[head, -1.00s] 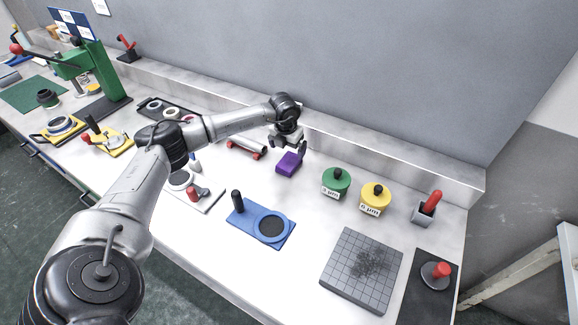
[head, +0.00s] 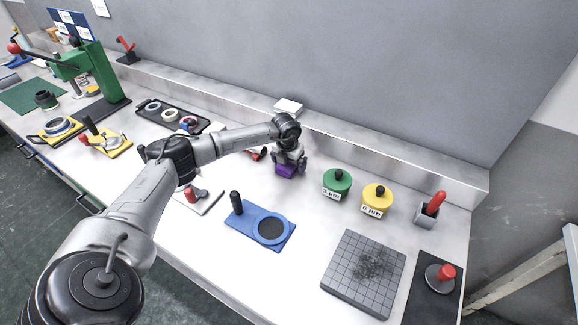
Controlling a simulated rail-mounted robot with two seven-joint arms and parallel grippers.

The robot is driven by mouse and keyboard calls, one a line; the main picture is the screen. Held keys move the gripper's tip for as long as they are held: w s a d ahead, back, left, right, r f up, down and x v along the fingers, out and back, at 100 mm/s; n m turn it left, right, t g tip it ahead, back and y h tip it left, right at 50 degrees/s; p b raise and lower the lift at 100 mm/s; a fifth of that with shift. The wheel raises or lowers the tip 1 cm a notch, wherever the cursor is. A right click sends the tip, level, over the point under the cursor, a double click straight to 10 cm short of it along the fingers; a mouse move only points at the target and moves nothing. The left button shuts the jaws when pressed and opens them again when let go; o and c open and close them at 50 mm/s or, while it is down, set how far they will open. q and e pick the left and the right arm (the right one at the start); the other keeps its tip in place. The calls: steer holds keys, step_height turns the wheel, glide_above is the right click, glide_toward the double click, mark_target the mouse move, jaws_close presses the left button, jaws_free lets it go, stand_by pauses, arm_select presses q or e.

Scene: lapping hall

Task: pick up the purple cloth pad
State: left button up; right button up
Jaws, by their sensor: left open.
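The purple cloth pad (head: 286,171) lies on the white bench, left of the green pot. My left gripper (head: 289,165) is over it, pointing down, with its open fingers at either side of the pad's upper part. The gripper hides the back and top of the pad, and I cannot tell whether the fingers touch it. My right gripper does not show.
A green pot (head: 337,183) and a yellow pot (head: 376,199) stand right of the pad. A blue fixture (head: 245,234) with a dark disc lies in front. A grey grooved plate (head: 341,293) is at front right. A wall ledge runs behind.

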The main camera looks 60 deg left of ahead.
arm_select(q)
steer(key=c, duration=1)
steer(key=shift+r, duration=0.1)
steer(key=shift+r, duration=0.6)
steer(key=r, duration=0.1)
steer(key=r+p, duration=0.1)
steer(key=r, duration=0.1)
steer(key=shift+w+d+r, duration=0.25)
steer(key=shift+w, duration=0.05)
steer(key=w+d+r+p, duration=0.2)
steer(key=w+d+r, duration=0.4)
steer(key=w+d, duration=0.1)
steer(key=shift+w+d, duration=0.25)
steer(key=shift+d, duration=0.25)
steer(key=shift+r, duration=0.1)
